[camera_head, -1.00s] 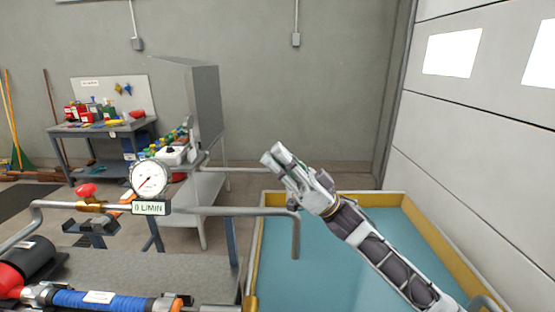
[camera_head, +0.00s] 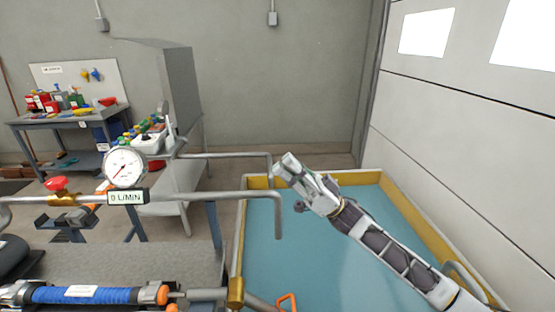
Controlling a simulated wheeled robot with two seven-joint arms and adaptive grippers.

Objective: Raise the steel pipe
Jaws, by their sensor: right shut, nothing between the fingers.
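A grey steel pipe (camera_head: 215,197) runs across the left half of the head view and bends down at its right end over the blue-floored basin. A second, similar pipe (camera_head: 222,155) lies behind it and also bends down at its right end. I cannot tell which one the task means. My right gripper (camera_head: 282,166) is shut and empty, pointing up and left above the basin's far part. In the picture its tips are close to the rear pipe's bent end; whether they touch is unclear. My left gripper is not in view.
A round gauge (camera_head: 125,167) with a 0 L/MIN display (camera_head: 128,197) and a red knob (camera_head: 56,184) sit on the front pipe. The yellow-rimmed basin (camera_head: 398,207) fills the lower right. A blue cylinder (camera_head: 115,295) with orange ends lies at lower left.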

